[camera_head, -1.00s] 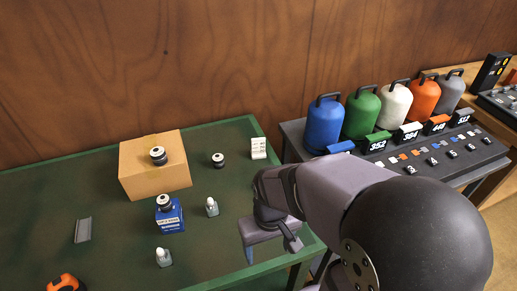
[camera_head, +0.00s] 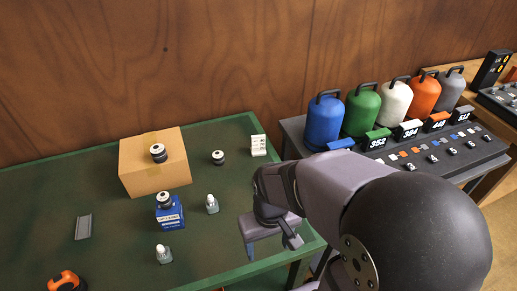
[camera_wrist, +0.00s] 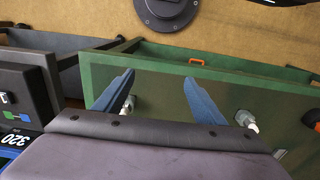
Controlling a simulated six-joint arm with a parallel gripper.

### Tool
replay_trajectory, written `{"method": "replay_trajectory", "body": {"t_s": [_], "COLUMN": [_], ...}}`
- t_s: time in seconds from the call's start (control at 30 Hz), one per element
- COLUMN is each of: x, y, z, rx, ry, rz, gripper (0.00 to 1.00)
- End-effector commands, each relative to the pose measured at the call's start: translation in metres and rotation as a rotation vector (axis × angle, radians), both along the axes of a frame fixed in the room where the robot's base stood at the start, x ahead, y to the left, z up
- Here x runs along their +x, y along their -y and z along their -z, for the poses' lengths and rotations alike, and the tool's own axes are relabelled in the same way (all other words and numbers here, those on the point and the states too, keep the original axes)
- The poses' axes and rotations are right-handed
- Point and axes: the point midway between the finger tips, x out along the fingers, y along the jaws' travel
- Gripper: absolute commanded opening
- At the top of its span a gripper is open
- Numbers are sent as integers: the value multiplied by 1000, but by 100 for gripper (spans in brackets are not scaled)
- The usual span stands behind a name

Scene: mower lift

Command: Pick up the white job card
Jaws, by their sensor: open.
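The white job card (camera_head: 258,145) stands at the back right corner of the green table, with small dark print on its face. I cannot make out the card in the wrist view. My gripper (camera_head: 270,248) is over the table's right front edge, nearer to me than the card and well apart from it. In the wrist view my gripper (camera_wrist: 158,77) has its two blue fingers spread, with nothing between them.
A cardboard box (camera_head: 152,165) with a dark-capped part on top, a blue box (camera_head: 170,215), a round part (camera_head: 218,157) and small bottles (camera_head: 212,204) stand left of my gripper. Coloured canisters (camera_head: 325,122) stand on a dark bench at right.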

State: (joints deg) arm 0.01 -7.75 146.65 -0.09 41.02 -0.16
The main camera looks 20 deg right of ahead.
Motion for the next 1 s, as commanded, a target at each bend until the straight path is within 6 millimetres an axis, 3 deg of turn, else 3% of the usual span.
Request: {"method": "replay_trajectory", "body": {"t_s": [0.17, 0.27, 0.7, 0.9, 1.0], "x": [22, 53, 260, 326, 345], "y": [2, 5, 51, 79, 92], "z": [0, 2, 17, 24, 27], "rx": [0, -2, -32, -60, -76], "ry": [45, 111, 630, 876, 980], "rz": [9, 20, 102, 135, 148], "gripper": [64, 64, 64, 64, 64]}}
